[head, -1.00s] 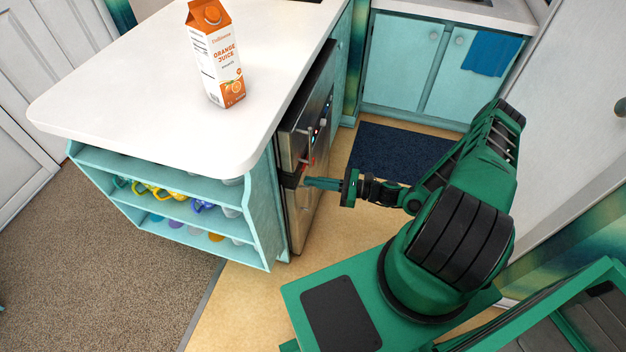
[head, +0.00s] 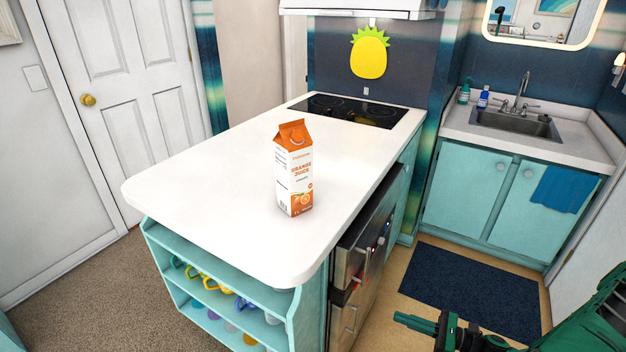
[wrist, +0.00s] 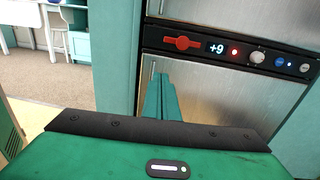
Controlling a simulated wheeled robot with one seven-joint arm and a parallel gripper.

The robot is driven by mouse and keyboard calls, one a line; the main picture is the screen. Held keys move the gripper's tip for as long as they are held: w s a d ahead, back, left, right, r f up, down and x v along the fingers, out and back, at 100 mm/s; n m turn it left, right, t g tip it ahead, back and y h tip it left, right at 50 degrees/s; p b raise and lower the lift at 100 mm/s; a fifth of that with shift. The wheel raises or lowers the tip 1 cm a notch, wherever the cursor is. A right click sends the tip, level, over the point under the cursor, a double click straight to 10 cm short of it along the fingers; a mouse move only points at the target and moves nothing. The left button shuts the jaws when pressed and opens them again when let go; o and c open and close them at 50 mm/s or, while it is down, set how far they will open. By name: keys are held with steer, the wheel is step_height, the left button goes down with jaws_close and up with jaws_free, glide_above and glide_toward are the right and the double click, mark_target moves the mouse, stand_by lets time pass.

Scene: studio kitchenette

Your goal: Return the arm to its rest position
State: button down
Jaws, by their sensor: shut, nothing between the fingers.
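My gripper (head: 414,323) shows at the lower right of the head view, with green fingers pointing left toward the steel appliance (head: 362,255) under the counter. The fingers are shut and empty. In the wrist view my gripper's fingers (wrist: 161,98) stand together in front of the appliance's lower steel door (wrist: 215,95). They look apart from the door, though the exact gap is hard to tell. Part of my arm is cut off at the right edge of the head view.
An orange juice carton (head: 294,170) stands upright on the white island counter (head: 190,170). Open shelves (head: 215,285) hold several mugs. A dark blue mat (head: 470,285) lies on the floor before the sink cabinets (head: 490,200). The control panel (wrist: 235,52) shows +9.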

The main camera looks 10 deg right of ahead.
steer(key=s+d+r+n+g+h, duration=0.25)
steer(key=r+n+g, duration=0.2)
steer(key=r, duration=0.25)
steer(key=s+d+r+n+g+h, duration=0.2)
steer(key=r+n+g+h, duration=0.25)
steer(key=r, duration=0.25)
steer(key=s+d+r+n+g+h, duration=0.2)
steer(key=s+d+r+n+g, duration=0.1)
steer(key=r+n, duration=0.3)
steer(key=s+a+r+n+t+h, duration=0.1)
steer(key=s+r+h, duration=0.1)
steer(key=s+r, duration=0.4)
steer(key=s+a+r+n+t+h, duration=0.1)
steer(key=s+r+n+h, duration=0.1)
steer(key=s+r, duration=0.5)
step_height(320, 180, up, 7)
steer(key=shift+s+f+h, duration=0.1)
steer(key=shift+s+h, duration=0.05)
steer(key=shift+h, duration=0.65)
steer(key=shift+a, duration=0.1)
steer(key=shift+w+f, duration=0.25)
steer(key=shift+w, duration=0.4)
